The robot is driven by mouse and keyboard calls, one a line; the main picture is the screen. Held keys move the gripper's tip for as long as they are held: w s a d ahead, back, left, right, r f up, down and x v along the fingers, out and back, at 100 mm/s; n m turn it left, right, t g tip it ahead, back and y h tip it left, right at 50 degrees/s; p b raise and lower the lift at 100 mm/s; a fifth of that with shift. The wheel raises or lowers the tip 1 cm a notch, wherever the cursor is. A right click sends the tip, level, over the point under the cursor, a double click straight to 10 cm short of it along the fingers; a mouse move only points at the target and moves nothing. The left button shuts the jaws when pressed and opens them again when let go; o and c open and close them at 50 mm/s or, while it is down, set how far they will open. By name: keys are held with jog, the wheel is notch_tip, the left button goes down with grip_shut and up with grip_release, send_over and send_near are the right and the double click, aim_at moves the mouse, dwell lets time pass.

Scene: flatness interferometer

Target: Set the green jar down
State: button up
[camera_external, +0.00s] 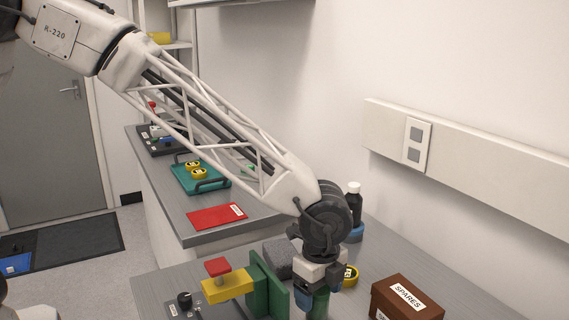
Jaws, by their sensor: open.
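My gripper (318,292) points down over the near bench, just left of the brown box. Its jaws are open. A green jar (319,306) shows upright between and below the fingers, partly hidden by them and cut off by the bottom edge of the picture. Its base is out of view, so I cannot tell what it stands on or whether the fingers touch it.
A green bracket (259,284) and a yellow block with a red top (224,288) stand close on the left. A grey block (278,257) and a yellow roll (350,274) are behind. The brown SPARES box (385,301) is right.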

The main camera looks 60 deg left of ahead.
notch_tip(320, 180, up, 10)
jog(key=shift+f, duration=0.15)
dwell(0.3)
dwell(0.7)
jog(key=shift+s+a, duration=0.1)
jog(key=shift+a, duration=0.2)
jog(key=s+a+r+n+t, duration=0.1)
jog(key=s+a+r+n, duration=0.35)
jog(key=s+a, duration=0.5)
jog(key=s+a+r+n, duration=0.3)
jog(key=s+a+r, duration=0.35)
jog(key=a, duration=0.55)
jog(key=s+a+f+n, duration=0.1)
jog(key=s+a+n, duration=0.3)
jog(key=s, duration=0.8)
jog(key=s+a+f+n+t, duration=0.1)
jog(key=s+a+n, duration=0.3)
jog(key=s+a, duration=0.5)
jog(key=s+f, duration=0.1)
jog(key=s, duration=0.3)
jog(key=shift+a+f+t, duration=0.15)
jog(key=shift+f+t, duration=0.15)
